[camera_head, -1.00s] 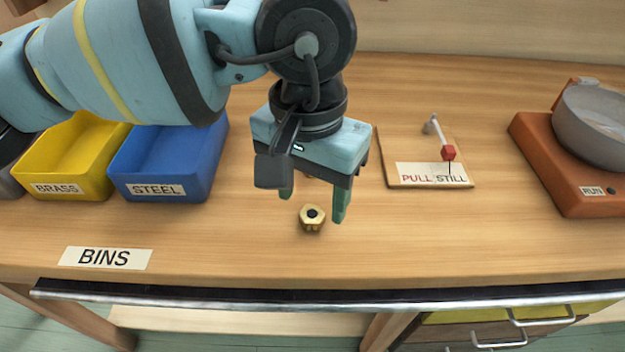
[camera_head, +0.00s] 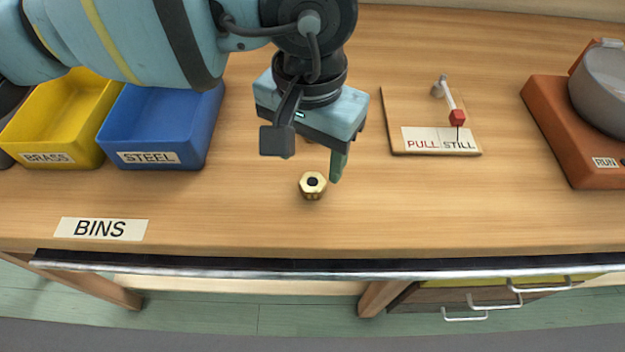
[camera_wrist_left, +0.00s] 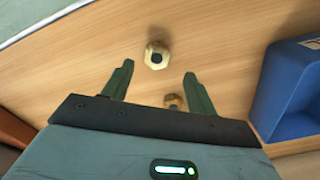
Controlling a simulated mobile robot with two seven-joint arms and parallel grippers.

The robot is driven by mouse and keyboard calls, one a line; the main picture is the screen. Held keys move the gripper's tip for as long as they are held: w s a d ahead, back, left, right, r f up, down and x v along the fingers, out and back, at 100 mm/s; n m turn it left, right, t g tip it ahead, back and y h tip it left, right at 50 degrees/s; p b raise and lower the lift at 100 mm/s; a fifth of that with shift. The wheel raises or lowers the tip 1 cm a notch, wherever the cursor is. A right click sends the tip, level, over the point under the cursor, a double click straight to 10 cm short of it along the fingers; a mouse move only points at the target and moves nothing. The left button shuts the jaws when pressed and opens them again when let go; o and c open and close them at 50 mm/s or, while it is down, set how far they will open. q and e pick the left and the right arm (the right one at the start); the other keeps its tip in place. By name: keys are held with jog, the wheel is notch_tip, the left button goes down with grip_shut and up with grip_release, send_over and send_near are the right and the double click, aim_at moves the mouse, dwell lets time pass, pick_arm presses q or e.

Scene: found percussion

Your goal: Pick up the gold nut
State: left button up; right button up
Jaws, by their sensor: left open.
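A gold hexagonal nut (camera_head: 312,186) with a dark centre lies on the wooden bench. My left gripper (camera_head: 312,166) is open and empty above the bench, its visible finger just right of the nut in the head view. Its other finger is hidden there. In the left wrist view, both fingers of the left gripper (camera_wrist_left: 158,69) are spread, with the gold nut (camera_wrist_left: 156,54) just beyond the gap between their tips. A second brass-coloured piece (camera_wrist_left: 172,101) lies between the fingers, partly hidden by the gripper body. My right gripper is not in view.
A yellow BRASS bin (camera_head: 50,145) and a blue STEEL bin (camera_head: 160,140) stand left of the gripper. A PULL/STILL board (camera_head: 400,110) with a small lever and an orange RUN base (camera_head: 560,120) with a grey bowl are to the right.

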aim_at(312, 181)
pick_arm(q)
jog(key=shift+s+d+f, duration=0.1)
jog(key=shift+s+f, duration=0.05)
jog(key=shift+f, duration=0.95)
jog(key=shift+s+d+f, duration=0.1)
jog(key=shift+s+f, duration=0.05)
jog(key=shift+f, duration=0.95)
jog(key=c, duration=1.1)
